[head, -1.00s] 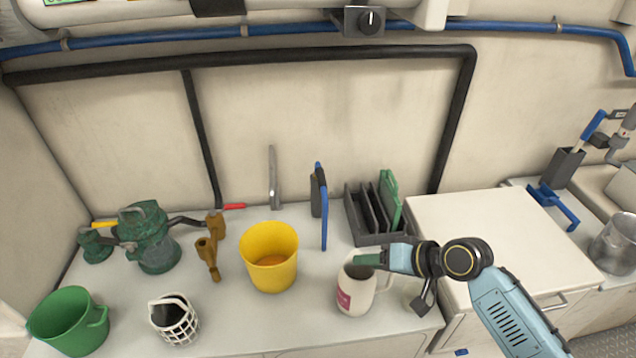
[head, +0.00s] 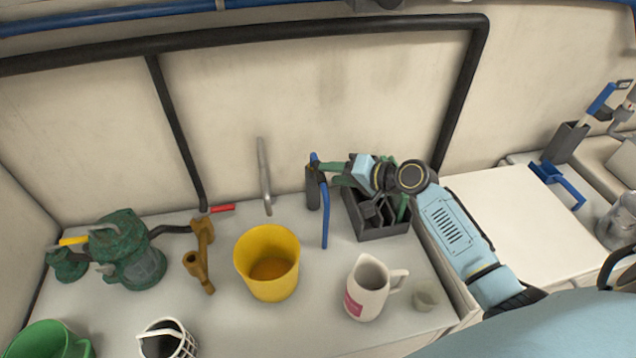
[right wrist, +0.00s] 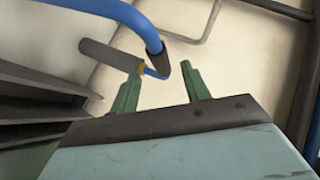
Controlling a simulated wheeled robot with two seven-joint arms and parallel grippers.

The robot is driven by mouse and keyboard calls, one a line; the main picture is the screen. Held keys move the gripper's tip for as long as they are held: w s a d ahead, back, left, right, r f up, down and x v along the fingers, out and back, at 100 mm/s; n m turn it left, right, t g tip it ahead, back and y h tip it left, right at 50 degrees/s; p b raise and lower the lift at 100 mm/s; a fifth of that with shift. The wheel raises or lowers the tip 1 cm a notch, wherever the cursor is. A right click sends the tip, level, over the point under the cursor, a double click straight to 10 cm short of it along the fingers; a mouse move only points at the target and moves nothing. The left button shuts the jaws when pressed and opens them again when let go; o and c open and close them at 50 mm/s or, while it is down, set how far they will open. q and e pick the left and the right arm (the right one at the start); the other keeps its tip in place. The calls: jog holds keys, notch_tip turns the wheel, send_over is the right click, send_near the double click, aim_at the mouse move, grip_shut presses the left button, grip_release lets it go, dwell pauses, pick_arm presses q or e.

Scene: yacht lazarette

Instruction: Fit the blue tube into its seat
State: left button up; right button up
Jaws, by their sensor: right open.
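A blue tube (head: 325,215), bent at its top, stands near the back of the counter beside a dark grey cylinder (head: 312,188). In the right wrist view the blue tube (right wrist: 130,18) curves down to a dark end ahead of and between my fingers. The grey cylinder (right wrist: 110,56) lies behind it there, with a yellowish ring and a blue tip. My right gripper (head: 326,173) is open, its green fingers pointing at the tube's upper part; it also shows in the right wrist view (right wrist: 160,90). I cannot tell whether they touch. My left gripper is not in view. I cannot make out the seat.
A dark slotted rack (head: 382,227) stands under my right wrist. A white jug (head: 366,290), a small cup (head: 425,296) and a yellow bucket (head: 267,262) stand in front. A metal lever (head: 264,175) rises to the left. Another blue handle (head: 570,190) lies far right.

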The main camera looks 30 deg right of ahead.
jog(key=x, duration=0.4)
jog(key=shift+w+a, duration=0.1)
jog(key=shift+w, duration=0.4)
jog(key=shift+w+a+f, duration=0.1)
jog(key=shift+w+a, duration=0.05)
jog(key=shift+w, duration=0.1)
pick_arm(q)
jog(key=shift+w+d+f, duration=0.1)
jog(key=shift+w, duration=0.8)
pick_arm(e)
grip_shut()
